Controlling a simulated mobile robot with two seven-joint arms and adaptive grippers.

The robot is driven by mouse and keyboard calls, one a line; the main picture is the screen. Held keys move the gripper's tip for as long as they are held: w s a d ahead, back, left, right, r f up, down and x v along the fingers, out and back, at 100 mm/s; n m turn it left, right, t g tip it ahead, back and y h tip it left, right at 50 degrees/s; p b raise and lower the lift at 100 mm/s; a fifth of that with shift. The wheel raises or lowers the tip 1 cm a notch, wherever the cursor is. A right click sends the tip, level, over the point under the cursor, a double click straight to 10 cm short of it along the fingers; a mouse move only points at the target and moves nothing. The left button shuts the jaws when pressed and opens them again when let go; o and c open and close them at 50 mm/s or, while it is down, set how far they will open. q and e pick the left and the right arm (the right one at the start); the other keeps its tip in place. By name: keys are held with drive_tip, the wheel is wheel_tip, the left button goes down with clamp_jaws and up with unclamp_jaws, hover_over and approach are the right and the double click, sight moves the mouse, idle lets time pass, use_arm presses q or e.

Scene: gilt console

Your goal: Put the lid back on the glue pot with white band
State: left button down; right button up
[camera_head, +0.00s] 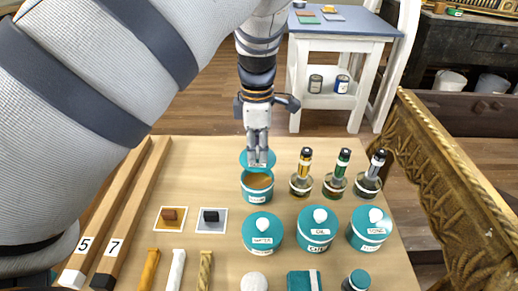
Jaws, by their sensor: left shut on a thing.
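My left gripper (257,158) points down and is shut on a teal lid (244,158) that has a small pale label. The lid is over the far side of an open teal pot (257,196) with a white label on its front. Amber content shows in the pot's mouth in front of the lid. I cannot tell whether the lid touches the rim. The gripper's fingers hide the lid's middle. My right gripper is not in view.
Three lidded teal pots (262,240) with white knobs stand in front and to the right. Three dark-capped bottles (301,184) stand right of the open pot. Small blocks on cards (211,220) and numbered wooden bars (134,215) lie left. A carved gilt edge (440,175) bounds the right.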

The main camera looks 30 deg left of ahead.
sight(257, 159)
use_arm(q)
wheel_tip(257, 159, down, 4)
drive_tip(key=shift+s+f+b, duration=0.1)
drive_tip(key=shift+b, duration=0.4)
drive_tip(key=shift+f, duration=0.75)
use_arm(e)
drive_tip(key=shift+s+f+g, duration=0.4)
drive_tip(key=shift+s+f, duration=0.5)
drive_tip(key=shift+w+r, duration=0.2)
use_arm(q)
drive_tip(key=shift+f, duration=0.1)
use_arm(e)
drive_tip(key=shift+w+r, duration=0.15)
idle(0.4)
use_arm(q)
drive_tip(key=c, duration=1.3)
unclamp_jaws()
drive_tip(key=shift+c, duration=0.2)
drive_tip(key=shift+o, duration=0.6)
